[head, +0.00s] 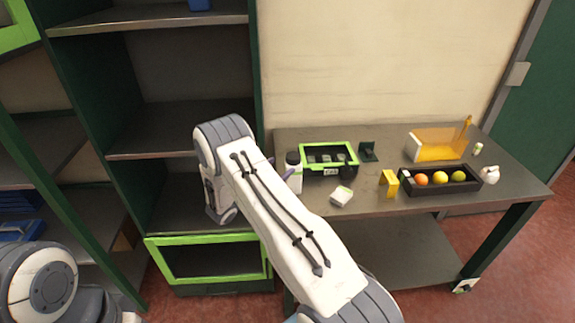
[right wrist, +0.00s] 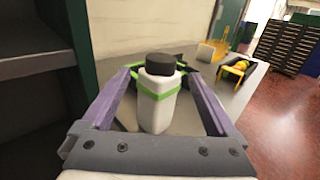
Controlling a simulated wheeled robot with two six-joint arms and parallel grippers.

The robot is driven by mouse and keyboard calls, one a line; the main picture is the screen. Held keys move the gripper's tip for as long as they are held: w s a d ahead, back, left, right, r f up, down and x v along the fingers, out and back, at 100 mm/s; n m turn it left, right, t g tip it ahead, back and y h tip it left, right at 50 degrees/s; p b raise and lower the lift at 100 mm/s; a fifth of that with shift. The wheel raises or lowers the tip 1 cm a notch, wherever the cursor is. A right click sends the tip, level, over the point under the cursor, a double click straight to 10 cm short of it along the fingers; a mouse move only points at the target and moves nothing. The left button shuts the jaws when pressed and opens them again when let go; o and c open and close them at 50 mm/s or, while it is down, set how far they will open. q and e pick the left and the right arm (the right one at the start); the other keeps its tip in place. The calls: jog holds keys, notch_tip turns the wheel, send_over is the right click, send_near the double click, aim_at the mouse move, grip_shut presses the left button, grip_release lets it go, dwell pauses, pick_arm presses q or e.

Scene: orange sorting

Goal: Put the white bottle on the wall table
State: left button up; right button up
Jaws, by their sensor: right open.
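The white bottle (head: 294,181) has a dark cap and stands upright at the left end of the wall table (head: 390,207). In the right wrist view the bottle (right wrist: 157,108) shows a green band below its black cap. My right gripper (right wrist: 160,78) is open, with one purple finger on each side of the bottle. I cannot tell whether either finger touches it. In the head view my right forearm hides most of that gripper. My left gripper is out of view; only part of my left arm shows at the lower left.
A black tray (head: 440,189) with fruit and a yellow holder (head: 437,150) stand to the right. A shelf unit (head: 180,150) rises left of the table.

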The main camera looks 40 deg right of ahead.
jog(key=s+a+r+m+g+y, duration=0.1)
jog(key=s+a+r+m+y, duration=0.2)
jog(key=s+a+y, duration=0.3)
jog(key=s+a+r+m+g+y, duration=0.2)
jog(key=s+a+r+m+y, duration=0.2)
jog(key=s+a, duration=1.3)
jog(key=s+a+r+m+g+y, duration=0.1)
jog(key=s+a+r+m+y, duration=0.2)
jog(key=s+a+m+y, duration=0.3)
jog(key=s+a+y, duration=0.2)
jog(key=s+a, duration=0.3)
jog(key=a, duration=0.2)
jog(key=shift+s+r+m+b, duration=0.15)
jog(key=shift+r+m+b, duration=0.15)
jog(key=shift+b, duration=0.1)
jog(key=shift+a, duration=0.1)
